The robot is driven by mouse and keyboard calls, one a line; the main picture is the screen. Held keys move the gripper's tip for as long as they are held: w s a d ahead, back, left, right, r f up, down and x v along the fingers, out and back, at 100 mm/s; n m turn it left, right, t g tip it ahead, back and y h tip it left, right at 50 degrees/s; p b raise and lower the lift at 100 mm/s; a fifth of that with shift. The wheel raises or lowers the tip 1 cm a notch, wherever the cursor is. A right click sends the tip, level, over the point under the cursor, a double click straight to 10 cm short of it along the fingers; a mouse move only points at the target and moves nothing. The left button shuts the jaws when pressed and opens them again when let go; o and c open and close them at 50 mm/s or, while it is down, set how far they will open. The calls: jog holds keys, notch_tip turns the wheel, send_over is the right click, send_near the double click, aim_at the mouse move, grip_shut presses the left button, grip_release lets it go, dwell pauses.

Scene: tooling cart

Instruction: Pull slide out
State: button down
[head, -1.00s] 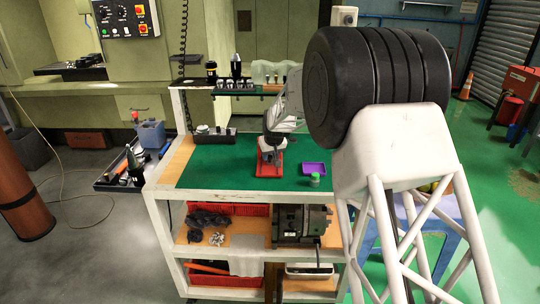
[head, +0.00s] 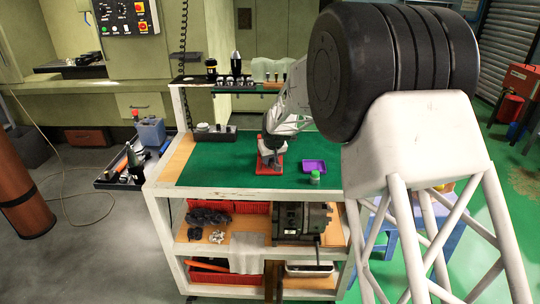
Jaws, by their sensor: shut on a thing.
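A small red fixture (head: 269,169) sits on the green top of the cart, left of a purple tray. My gripper (head: 271,152) is over this fixture, pointing down, and is shut on a part of it. The slide cannot be told apart from the rest of the fixture at this size, and the fingertips are too small to make out.
The purple tray (head: 314,166) and a small green-topped jar (head: 315,178) stand just right of the fixture. A dark block (head: 214,133) lies at the back left. A raised shelf (head: 245,88) with tool holders spans the back. The front left green top is clear.

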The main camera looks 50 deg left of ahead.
jog(key=shift+s+d, duration=0.95)
jog(key=shift+d, duration=0.05)
jog(key=c, duration=1)
grip_release()
jog(key=shift+o, duration=0.2)
jog(key=v, duration=0.8)
jog(key=shift+d, duration=0.1)
